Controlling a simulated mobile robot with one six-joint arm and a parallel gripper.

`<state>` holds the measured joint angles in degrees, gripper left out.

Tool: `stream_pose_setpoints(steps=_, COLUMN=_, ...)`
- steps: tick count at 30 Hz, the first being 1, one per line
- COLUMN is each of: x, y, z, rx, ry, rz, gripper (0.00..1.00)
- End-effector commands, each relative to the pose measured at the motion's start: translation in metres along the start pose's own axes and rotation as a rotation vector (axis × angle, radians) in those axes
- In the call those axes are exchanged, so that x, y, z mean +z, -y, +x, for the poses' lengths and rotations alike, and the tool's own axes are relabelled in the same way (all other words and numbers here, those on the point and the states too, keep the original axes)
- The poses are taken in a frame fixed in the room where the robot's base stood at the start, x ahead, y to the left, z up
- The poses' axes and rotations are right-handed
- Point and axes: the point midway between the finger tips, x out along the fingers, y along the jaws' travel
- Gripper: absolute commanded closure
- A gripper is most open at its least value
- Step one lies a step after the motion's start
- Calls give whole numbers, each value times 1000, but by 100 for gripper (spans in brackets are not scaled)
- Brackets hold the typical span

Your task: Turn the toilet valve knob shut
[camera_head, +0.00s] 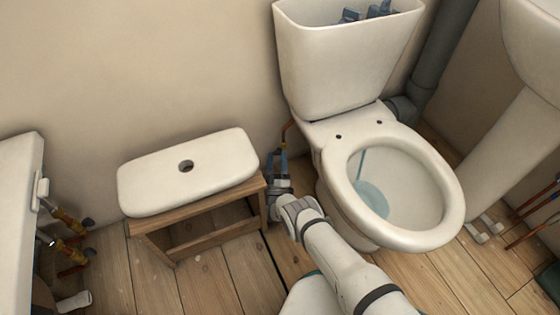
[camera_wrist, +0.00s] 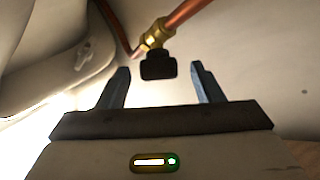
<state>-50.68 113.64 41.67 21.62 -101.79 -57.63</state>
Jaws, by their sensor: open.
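The toilet valve shows in the wrist view as a brass body (camera_wrist: 157,36) on a copper pipe (camera_wrist: 188,12), with a dark knob (camera_wrist: 158,67) facing my gripper. My gripper (camera_wrist: 160,75) is open, with one finger to the left and one to the right of the knob. The knob appears roughly centred between the fingertips; contact cannot be made out. In the head view my gripper (camera_head: 280,165) reaches down between the toilet (camera_head: 455,205) and a wooden stool (camera_head: 265,200). There the knob is hidden behind the gripper, and only a bit of copper pipe (camera_head: 285,132) shows above it.
The tank lid (camera_head: 220,165) lies on the stool, close left of my arm. The open tank (camera_head: 345,65) stands above right. A grey drain pipe (camera_head: 440,55) and a sink (camera_head: 535,40) are at the right. Pipes with valves (camera_head: 70,240) are at the far left.

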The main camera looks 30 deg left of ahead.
Motion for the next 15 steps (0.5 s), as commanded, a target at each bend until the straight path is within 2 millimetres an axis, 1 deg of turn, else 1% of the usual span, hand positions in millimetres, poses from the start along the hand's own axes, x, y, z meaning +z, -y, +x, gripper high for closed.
stream_pose_setpoints(steps=5, x=1, y=-1, z=0, rx=1, ry=2, rz=-1, gripper=40)
stream_pose_setpoints(steps=8, x=-2, y=-4, z=4, rx=2, ry=3, rz=-2, gripper=40)
stream_pose_setpoints(steps=11, x=-10, y=-12, z=12, rx=2, ry=3, rz=-1, gripper=40)
stream_pose_setpoints(steps=15, x=-26, y=-29, z=27, rx=3, ry=2, rz=-1, gripper=40)
